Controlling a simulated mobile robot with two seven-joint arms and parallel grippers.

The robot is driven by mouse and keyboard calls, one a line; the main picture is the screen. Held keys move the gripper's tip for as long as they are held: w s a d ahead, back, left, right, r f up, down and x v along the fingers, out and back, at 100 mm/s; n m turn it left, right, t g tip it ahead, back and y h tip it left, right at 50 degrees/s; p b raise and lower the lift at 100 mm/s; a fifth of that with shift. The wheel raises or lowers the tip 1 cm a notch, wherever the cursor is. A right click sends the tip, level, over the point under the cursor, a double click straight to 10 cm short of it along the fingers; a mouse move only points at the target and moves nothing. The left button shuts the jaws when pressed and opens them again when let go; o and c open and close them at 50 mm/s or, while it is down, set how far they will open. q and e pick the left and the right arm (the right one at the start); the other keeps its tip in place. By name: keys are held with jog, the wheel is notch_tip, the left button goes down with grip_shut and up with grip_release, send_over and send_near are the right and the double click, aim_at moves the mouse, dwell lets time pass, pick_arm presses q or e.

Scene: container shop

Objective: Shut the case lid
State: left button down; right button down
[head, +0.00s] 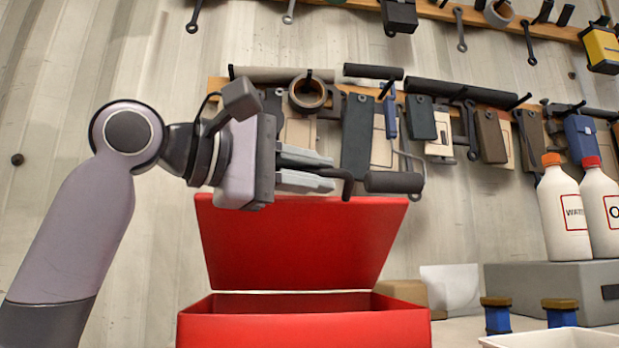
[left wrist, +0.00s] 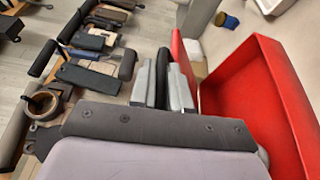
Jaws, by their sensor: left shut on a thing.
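The red case (head: 305,328) stands open in the lower middle of the head view. Its lid (head: 298,243) is raised and leans back. A dark handle (head: 348,184) shows at the lid's top edge. My left gripper (head: 325,171) is at that top edge, with its fingers shut on the handle; they partly cover it. In the left wrist view, the dark handle (left wrist: 184,66) lies by the fingers, beside the red lid (left wrist: 181,50). The open case body (left wrist: 262,95) is to their right. My right gripper is not in view.
Behind the lid, a wall rack holds tools, a tape roll (head: 307,93) and a paint roller (head: 393,182) close to my fingers. At right, white bottles (head: 563,210) stand on a grey box (head: 540,285). Blue jars (head: 497,316) and a white tray (head: 550,341) are in front.

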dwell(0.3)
pick_arm(q)
jog(key=c, duration=1.2)
grip_release()
jog(key=shift+o, duration=0.2)
jog(key=b+v, duration=0.1)
jog(key=v, duration=0.6)
jog(key=shift+s, duration=0.1)
